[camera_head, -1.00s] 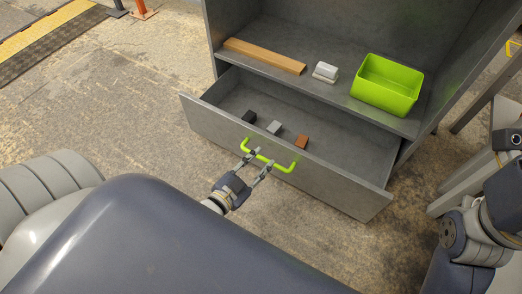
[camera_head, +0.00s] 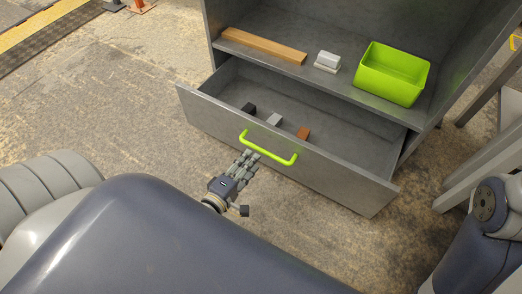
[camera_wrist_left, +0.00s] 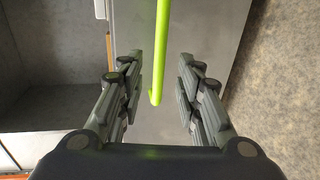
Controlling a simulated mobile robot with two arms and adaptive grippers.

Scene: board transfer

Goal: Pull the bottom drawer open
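The bottom drawer (camera_head: 330,174) of a grey cabinet stands pulled out, its inside showing from above. Its bright green handle (camera_head: 270,151) is on the front panel, and it also shows in the left wrist view (camera_wrist_left: 161,40). My left gripper (camera_head: 246,158) is in front of the panel, close to the handle's left part. In the left wrist view its two fingers are apart, with the handle end between them and a gap on each side. Contact with the handle does not show. My right gripper is out of view.
The drawer holds a black block (camera_head: 249,108), a light grey block (camera_head: 274,119) and a brown block (camera_head: 303,133). On the shelf above are a wooden bar (camera_head: 262,45), a white block (camera_head: 328,59) and a green bin (camera_head: 392,75). Floor is clear left of the drawer.

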